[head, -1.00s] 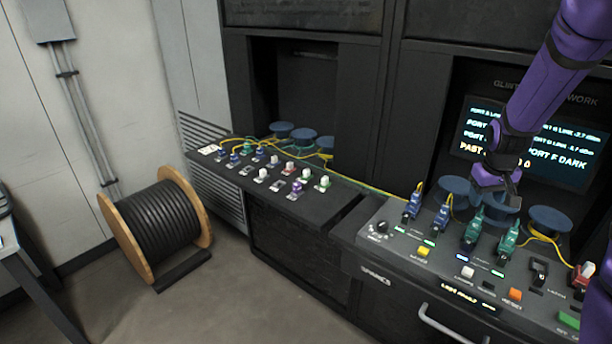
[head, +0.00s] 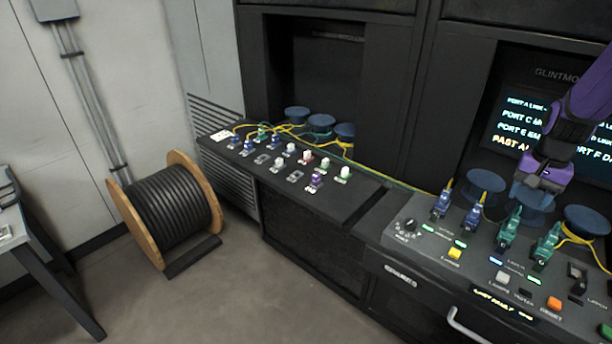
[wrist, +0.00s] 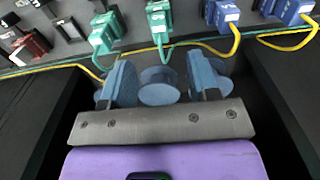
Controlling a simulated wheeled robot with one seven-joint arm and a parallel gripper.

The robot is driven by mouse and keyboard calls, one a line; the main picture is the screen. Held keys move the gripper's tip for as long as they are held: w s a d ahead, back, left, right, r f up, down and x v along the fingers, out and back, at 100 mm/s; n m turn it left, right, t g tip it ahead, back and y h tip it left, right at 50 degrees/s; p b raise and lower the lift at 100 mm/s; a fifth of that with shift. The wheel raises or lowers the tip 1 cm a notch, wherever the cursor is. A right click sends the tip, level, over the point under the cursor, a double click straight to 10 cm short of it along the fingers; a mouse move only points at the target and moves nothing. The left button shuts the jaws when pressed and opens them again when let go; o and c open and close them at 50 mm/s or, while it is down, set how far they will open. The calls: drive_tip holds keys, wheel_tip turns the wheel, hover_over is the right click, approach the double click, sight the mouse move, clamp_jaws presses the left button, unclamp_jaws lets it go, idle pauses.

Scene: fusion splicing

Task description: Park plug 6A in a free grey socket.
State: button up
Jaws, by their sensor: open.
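Blue plugs (head: 442,204) and green plugs (head: 509,228) stand in the right console. They show in the wrist view as blue (wrist: 226,14) and green (wrist: 104,34) bodies with yellow or green leads. I cannot read which one is 6A. On the left panel (head: 355,196), small dark-grey recesses that look like empty sockets (head: 295,175) lie among white, red and purple pieces. My gripper (head: 538,190) is over the blue discs behind the right console. In the wrist view it (wrist: 160,80) is open, with no plug between its fingers.
Blue discs (head: 588,220) stand behind the console, with yellow cables around them. A yellow-green cable (head: 400,184) runs along the back between panels. A lit screen (head: 520,125) is behind my arm. A cable drum (head: 172,208) stands on the floor at left; the floor in front is clear.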

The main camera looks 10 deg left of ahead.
sight(515, 218)
drive_tip(key=shift+f, duration=4.25)
clamp_jaws()
drive_tip(key=shift+r, duration=0.2)
drive_tip(key=shift+r, duration=2.8)
